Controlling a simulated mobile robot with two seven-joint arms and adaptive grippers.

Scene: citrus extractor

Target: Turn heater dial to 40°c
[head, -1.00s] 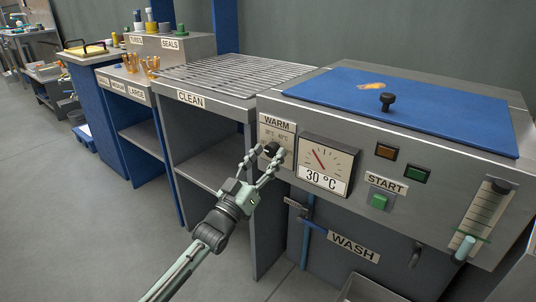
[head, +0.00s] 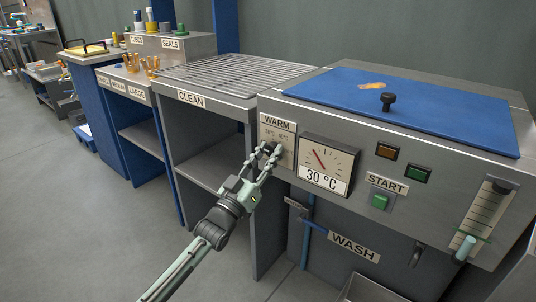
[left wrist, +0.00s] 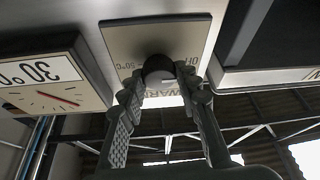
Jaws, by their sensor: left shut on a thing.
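The heater dial (head: 269,149) is a small dark knob on a pale panel labelled WARM (head: 277,123). My left gripper (head: 265,156) is shut on the dial from the front. In the left wrist view the round black dial (left wrist: 158,67) sits between the tips of my two ridged fingers (left wrist: 165,82), and the panel lettering appears upside down. The gauge (head: 327,164) to the right of the dial reads 30 °C, with a red needle tilted to the upper left. My right gripper is not in view.
A blue lid (head: 440,112) covers the machine top. The slatted CLEAN bench (head: 225,75) stands left. Open floor lies front left.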

